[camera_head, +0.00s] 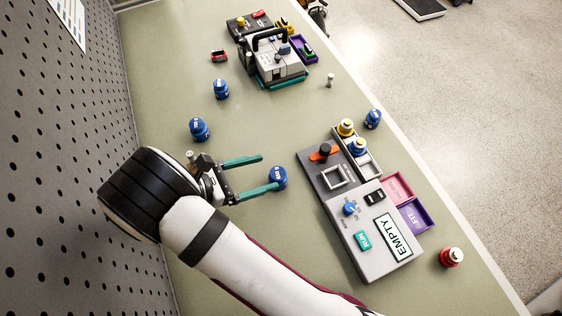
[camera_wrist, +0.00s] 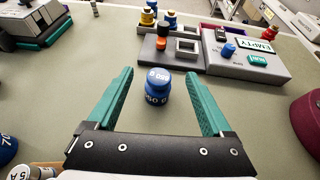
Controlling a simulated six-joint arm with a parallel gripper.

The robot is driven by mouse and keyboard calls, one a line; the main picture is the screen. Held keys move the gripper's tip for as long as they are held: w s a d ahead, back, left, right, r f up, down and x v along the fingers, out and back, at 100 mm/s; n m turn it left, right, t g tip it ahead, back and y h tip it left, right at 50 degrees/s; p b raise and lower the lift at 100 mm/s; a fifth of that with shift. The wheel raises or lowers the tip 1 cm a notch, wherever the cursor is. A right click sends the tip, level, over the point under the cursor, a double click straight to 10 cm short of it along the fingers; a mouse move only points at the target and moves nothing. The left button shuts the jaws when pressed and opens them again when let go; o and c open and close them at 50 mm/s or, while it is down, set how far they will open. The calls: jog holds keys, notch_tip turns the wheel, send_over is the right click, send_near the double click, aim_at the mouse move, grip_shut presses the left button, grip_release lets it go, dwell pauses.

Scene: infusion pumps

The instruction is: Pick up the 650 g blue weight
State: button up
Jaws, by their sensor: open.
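A blue weight (camera_head: 279,177) with a white label stands upright on the green bench. In the wrist view the same weight (camera_wrist: 158,92) reads roughly "650 G" and appears between my two teal fingers, with space on both sides. My gripper (camera_head: 269,171) is open and empty; it also shows in the wrist view (camera_wrist: 160,75). In the head view the lower fingertip overlaps the weight's left edge. I cannot tell whether it touches or how high the fingers are.
Other blue weights stand at left (camera_head: 200,129), farther back (camera_head: 221,89) and near the right edge (camera_head: 373,118). A grey "EMPTY" console (camera_head: 370,245) with trays stands right. A red weight (camera_head: 451,258) is beyond it. A grey device (camera_head: 275,65) stands at the back. A pegboard wall (camera_head: 70,110) is left.

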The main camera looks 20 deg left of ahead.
aim_at(278, 173)
jog(key=f, duration=0.2)
jog(key=shift+w+d+f, duration=0.3)
jog(key=x, duration=0.4)
grip_shut()
jog(key=shift+r, duration=0.1)
dwell(0.8)
